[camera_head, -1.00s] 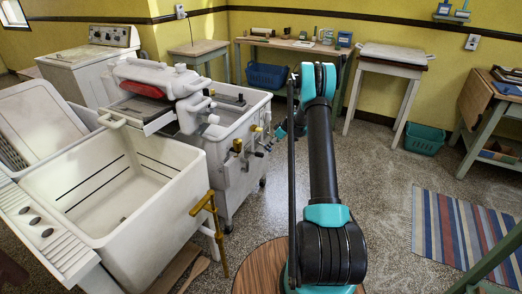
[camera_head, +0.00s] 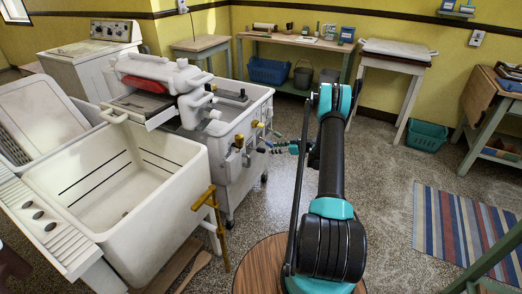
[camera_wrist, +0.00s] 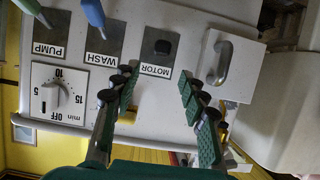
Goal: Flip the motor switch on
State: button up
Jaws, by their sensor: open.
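The motor switch (camera_wrist: 162,47) is a small dark knob on a grey plate marked MOTOR, upside down in the wrist view. The plate is on the white control panel of the wringer washer (camera_head: 235,155). My gripper (camera_wrist: 158,82) is open and empty. Its two green-padded fingers point at the panel, one on each side of the MOTOR label, with the switch beyond and between them. I cannot tell whether the fingertips touch the panel. In the head view my gripper (camera_head: 272,147) is beside the washer's right side, small and partly hidden.
On the panel, a green lever (camera_wrist: 30,8) at PUMP and a blue lever (camera_wrist: 94,14) at WASH are left of the switch. A timer dial (camera_wrist: 56,93) is at lower left. A metal handle (camera_wrist: 219,62) is close right of the fingers. Open floor (camera_head: 385,165) lies to the right.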

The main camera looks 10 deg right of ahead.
aim_at(261, 148)
jog(key=x, duration=1)
jog(key=shift+r, duration=0.15)
grip_shut()
